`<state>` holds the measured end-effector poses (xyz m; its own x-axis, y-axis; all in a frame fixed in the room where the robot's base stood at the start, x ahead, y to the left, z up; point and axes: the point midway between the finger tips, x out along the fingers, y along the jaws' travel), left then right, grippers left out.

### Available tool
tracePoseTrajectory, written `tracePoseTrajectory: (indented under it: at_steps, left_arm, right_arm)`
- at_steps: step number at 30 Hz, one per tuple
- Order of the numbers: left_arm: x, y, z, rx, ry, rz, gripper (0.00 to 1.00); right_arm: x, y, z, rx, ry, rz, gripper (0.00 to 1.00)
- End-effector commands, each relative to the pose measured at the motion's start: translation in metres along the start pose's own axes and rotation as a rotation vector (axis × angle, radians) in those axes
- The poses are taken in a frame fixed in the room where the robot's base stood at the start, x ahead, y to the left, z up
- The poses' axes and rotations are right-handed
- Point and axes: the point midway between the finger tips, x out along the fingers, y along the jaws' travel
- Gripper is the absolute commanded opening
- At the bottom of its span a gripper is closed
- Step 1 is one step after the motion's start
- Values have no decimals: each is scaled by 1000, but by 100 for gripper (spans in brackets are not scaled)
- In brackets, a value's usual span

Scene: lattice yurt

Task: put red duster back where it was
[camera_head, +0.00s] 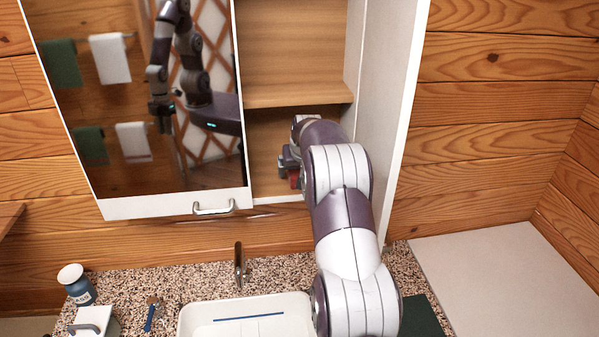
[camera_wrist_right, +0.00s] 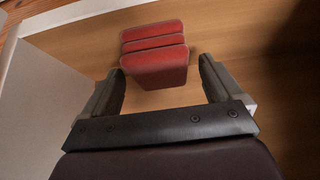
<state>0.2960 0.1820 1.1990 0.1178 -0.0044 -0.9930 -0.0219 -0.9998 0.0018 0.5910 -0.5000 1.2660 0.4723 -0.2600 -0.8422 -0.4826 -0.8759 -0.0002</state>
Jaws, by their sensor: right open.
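The red duster (camera_wrist_right: 154,52) is a ridged red block on the wooden lower shelf of the cabinet. In the head view only a small part of it (camera_head: 294,180) shows beside my arm. My right gripper (camera_wrist_right: 161,70) is open, with its two fingertips apart on either side of the duster's near end. Most of the duster lies beyond the tips, and I see no finger closed on it. In the head view my right gripper (camera_head: 287,162) is inside the lower compartment, partly hidden by my wrist. My left gripper is not directly in view.
A mirrored sliding door (camera_head: 150,110) covers the cabinet's left side and reflects my arm and towels. A shelf board (camera_head: 295,95) lies above my gripper, and a white side panel (camera_head: 385,100) stands close right. Below are a sink (camera_head: 200,318), a faucet (camera_head: 239,265) and a blue jar (camera_head: 78,288).

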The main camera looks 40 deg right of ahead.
Motion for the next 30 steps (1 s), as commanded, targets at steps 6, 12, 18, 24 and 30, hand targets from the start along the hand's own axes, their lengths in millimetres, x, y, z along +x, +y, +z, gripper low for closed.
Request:
tracePoseTrajectory:
  at_steps: [6, 12, 18, 24, 30]
  left_arm:
    - [26, 0, 3, 0, -1, 0, 25]
    - [35, 0, 4, 0, 0, 0, 25]
    - [36, 0, 4, 0, 0, 0, 25]
    - [35, 0, 4, 0, 0, 0, 25]
    - [35, 0, 4, 0, 0, 0, 25]
  right_arm:
    - [-53, 0, 2, 0, 5, 0, 93]
    - [-95, 0, 1, 0, 2, 0, 93]
    - [-106, -2, 2, -2, -3, -2, 93]
    - [-95, -77, 88, -123, -123, -73, 93]
    - [-109, -144, 270, -344, -312, -155, 93]
